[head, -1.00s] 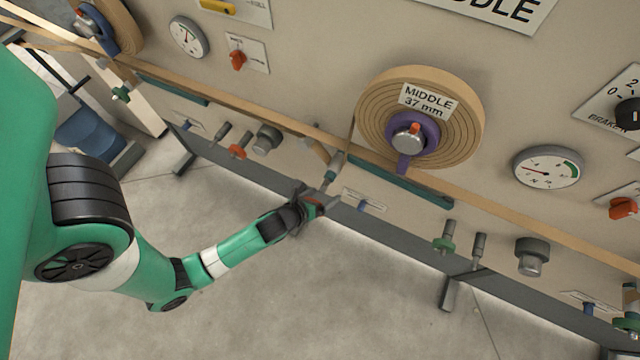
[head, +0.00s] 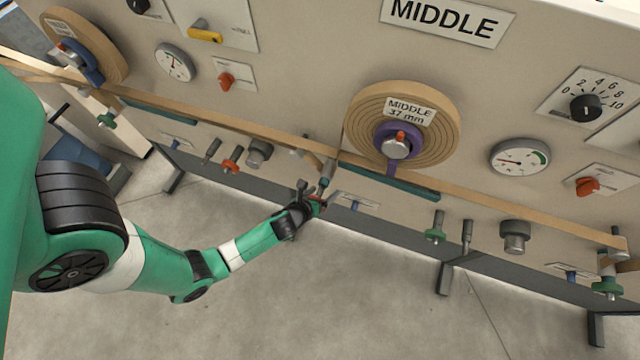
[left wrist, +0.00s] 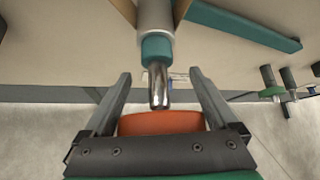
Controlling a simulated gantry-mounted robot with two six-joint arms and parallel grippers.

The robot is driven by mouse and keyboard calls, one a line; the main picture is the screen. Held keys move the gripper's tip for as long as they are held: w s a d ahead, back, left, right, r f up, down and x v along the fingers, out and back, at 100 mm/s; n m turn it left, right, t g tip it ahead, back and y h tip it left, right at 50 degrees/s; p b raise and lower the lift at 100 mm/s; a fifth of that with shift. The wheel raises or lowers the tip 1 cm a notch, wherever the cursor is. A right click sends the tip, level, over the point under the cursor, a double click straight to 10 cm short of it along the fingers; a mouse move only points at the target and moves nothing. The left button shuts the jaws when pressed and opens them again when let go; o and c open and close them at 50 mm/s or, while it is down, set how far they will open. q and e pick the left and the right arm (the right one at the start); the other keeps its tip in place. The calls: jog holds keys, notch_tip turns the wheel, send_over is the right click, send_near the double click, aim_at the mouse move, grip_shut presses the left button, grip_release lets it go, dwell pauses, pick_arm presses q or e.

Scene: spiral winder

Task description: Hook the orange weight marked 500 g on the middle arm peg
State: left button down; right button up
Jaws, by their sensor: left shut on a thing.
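My left gripper (head: 314,197) is shut on an orange weight (left wrist: 160,122), which sits between its two fingers in the left wrist view. The weight's 500 g mark is not readable. A grey rod with a teal collar (left wrist: 157,48) and a shiny metal end (left wrist: 158,88) points down at the weight between the fingers. The metal end overlaps the weight's far edge in this view; I cannot tell whether it touches or enters it. In the head view this rod (head: 328,170) is below and left of the MIDDLE roll (head: 435,145), just above my gripper. My right gripper is not in view.
A tan strip (head: 520,205) runs across the panel beside the rod. Another orange weight (head: 231,161) is on a peg to the left. The floor below is clear.

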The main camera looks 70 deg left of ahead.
aim_at(327, 180)
pick_arm(q)
jog(key=shift+w+a, duration=0.55)
jog(key=shift+a, duration=0.1)
jog(key=shift+w+a+b, duration=0.4)
jog(key=shift+w+a, duration=0.6)
jog(key=shift+a, duration=0.3)
jog(key=shift+w+a+f, duration=0.1)
jog(key=shift+f, duration=0.15)
